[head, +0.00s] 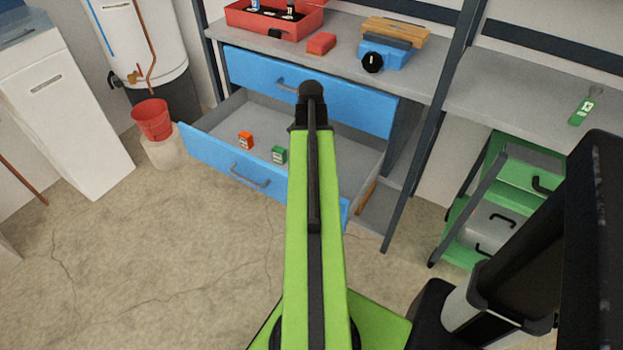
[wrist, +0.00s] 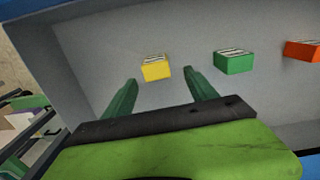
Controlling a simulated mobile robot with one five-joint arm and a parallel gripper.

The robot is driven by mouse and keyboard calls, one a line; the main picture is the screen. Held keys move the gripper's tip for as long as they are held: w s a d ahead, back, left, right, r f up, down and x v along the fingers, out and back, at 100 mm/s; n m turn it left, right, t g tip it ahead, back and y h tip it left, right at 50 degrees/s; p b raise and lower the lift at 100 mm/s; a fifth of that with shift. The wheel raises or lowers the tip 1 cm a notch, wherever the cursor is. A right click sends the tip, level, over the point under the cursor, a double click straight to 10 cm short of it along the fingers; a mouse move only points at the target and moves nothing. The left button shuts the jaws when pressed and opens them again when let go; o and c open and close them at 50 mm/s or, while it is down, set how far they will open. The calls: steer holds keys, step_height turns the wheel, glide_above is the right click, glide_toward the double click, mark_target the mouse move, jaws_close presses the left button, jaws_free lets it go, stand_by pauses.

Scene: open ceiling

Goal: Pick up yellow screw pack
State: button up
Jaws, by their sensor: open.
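The yellow screw pack (wrist: 156,69) lies on the floor of the open drawer in the wrist view. It is a small box with a pale top. In the head view it does not show; my arm covers that part of the drawer. My gripper (wrist: 160,88) is open and empty, with its two green fingers apart. The pack shows beyond the fingertips, between the lines of the two fingers and not touching them as far as I can tell. In the head view the gripper end (head: 312,92) is dark and its fingers are hidden.
A green pack (wrist: 235,62) and an orange pack (wrist: 302,50) lie in the same drawer (head: 215,122). The blue upper drawer (head: 340,98) sits shut above it. A red bucket (head: 152,120) stands at left, a green cart (head: 515,200) at right. Open floor lies in front.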

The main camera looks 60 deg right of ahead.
steer(key=f+b, duration=0.5)
steer(key=shift+s+a+f, duration=0.1)
steer(key=shift+s+f, duration=0.05)
steer(key=shift+s, duration=0.15)
jaws_close()
